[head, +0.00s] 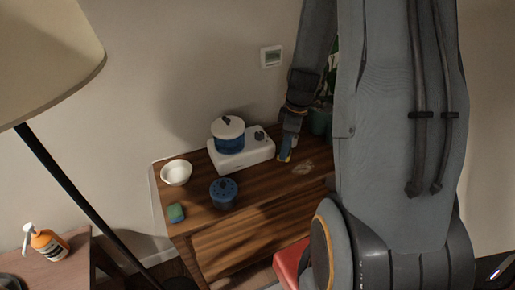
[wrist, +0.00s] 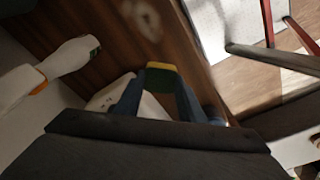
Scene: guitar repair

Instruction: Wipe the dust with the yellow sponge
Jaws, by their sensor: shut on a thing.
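My gripper (wrist: 161,92) is shut on the yellow sponge (wrist: 161,76), which shows a yellow edge and a green face between the blue fingers in the wrist view. In the head view my gripper (head: 287,150) is low over the right part of the wooden table, just right of the white stove. The dust (head: 302,167) is a pale patch on the tabletop, right of and slightly nearer than my gripper. The dust also shows in the wrist view (wrist: 144,18), beyond the sponge and apart from it in the picture. Whether the sponge touches the table is unclear.
The white stove (head: 254,150) carries a blue pot (head: 228,138) with a white lid. A white bowl (head: 176,173), a dark blue pot (head: 223,192) and a blue-green sponge (head: 176,212) are on the table's left part. A plant pot (head: 320,122) stands behind the arm.

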